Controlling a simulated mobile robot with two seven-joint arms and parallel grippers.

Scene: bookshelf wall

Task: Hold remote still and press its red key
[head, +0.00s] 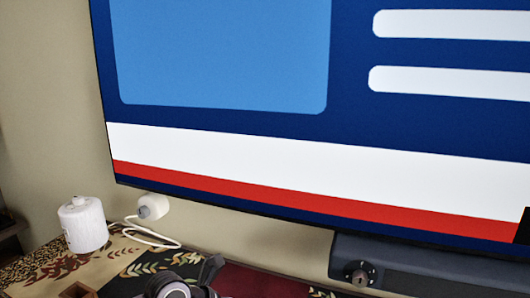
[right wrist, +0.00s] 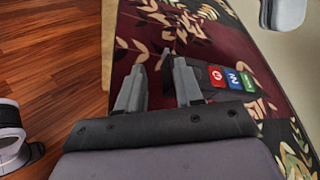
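The remote (right wrist: 200,72) is a dark slab lying on the patterned dark red surface in the right wrist view. Its red key (right wrist: 217,77) sits beside a blue key (right wrist: 234,79) and a green key (right wrist: 249,80), just right of my gripper's right finger. That finger hides part of the remote. My right gripper (right wrist: 158,82) is open, its two fingers apart, with a dark piece showing between them; I cannot tell whether it touches the remote. The remote is not visible in the head view. My left gripper's fingers cannot be made out in either view.
In the head view a large screen (head: 250,140) hangs on the wall above a dark bar with a knob (head: 361,272). A white cylinder (head: 83,224) and a white plug with cable (head: 152,207) are at the left. A wooden floor (right wrist: 50,60) lies left of the surface.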

